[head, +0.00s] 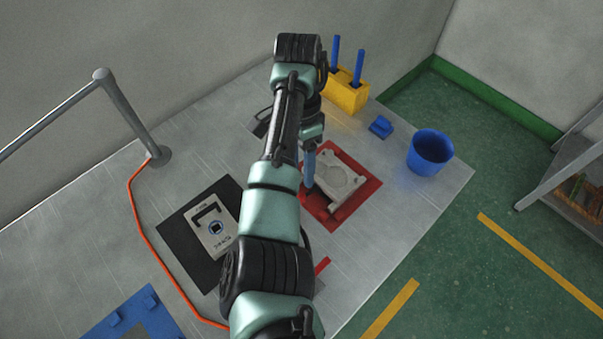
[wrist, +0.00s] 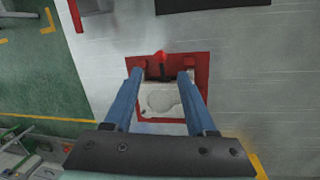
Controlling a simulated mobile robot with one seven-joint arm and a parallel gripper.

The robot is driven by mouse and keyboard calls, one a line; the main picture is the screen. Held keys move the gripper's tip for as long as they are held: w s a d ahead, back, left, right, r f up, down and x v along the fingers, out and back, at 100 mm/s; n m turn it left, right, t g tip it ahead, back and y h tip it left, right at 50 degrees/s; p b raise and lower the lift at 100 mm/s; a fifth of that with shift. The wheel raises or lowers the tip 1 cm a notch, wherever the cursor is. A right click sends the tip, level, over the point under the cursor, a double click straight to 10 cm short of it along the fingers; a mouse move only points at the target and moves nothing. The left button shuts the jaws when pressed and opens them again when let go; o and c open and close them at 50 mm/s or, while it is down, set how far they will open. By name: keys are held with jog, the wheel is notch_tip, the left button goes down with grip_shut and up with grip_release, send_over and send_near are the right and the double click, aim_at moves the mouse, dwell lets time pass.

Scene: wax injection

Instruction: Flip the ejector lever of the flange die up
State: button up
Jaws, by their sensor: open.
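The grey die (head: 343,180), which I take as the flange die, lies on a red mat (head: 369,191); it has a rounded recess in its face. In the wrist view the die (wrist: 160,100) shows between my fingers. Its ejector lever (wrist: 161,60) has a red knob on a dark stem at the die's upper edge. I cannot tell the lever's exact tilt. My gripper (wrist: 160,73) is open, with two blue fingers apart on either side of the die, their tips just below the knob in the picture. In the head view my arm hides the lever.
A black mat (head: 178,222) with a marked plate (head: 213,228) lies to the left. A blue bucket (head: 430,152), a small blue block (head: 381,127) and a yellow holder (head: 346,94) stand to the right and behind. An orange cable (head: 139,220) crosses the table's left side.

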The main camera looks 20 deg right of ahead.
jog(key=p+v, duration=0.2)
jog(key=v, duration=0.4)
jog(key=shift+f, duration=0.1)
jog(key=w+d+r+n+t+h, duration=0.25)
jog(key=w+d+r+t, duration=0.2)
jog(key=r, duration=0.25)
jog(key=w+d+r+n+t+h, duration=0.1)
jog(key=w+d+r+t+h, duration=0.2)
jog(key=w+r+t, duration=0.3)
jog(key=w+a+r+n+t+h, duration=0.1)
jog(key=a+r+n+t+h, duration=0.2)
jog(key=r, duration=1)
jog(key=s+a+r+n+t+y, duration=0.1)
jog(key=s+a+r+n+t, duration=0.15)
jog(key=a+r+t, duration=0.4)
jog(key=s+a+r+n+t+y, duration=0.1)
jog(key=s+a+r+t, duration=0.15)
jog(key=r, duration=0.75)
jog(key=s+a+r+n+t+y, duration=0.5)
jog(key=s+a+r, duration=0.5)
jog(key=s, duration=0.5)
notch_tip(320, 180, up, 2)
jog(key=shift+a+r+n+t+y, duration=0.1)
jog(key=shift+a+n+t+y, duration=0.25)
jog(key=shift+n+t, duration=0.55)
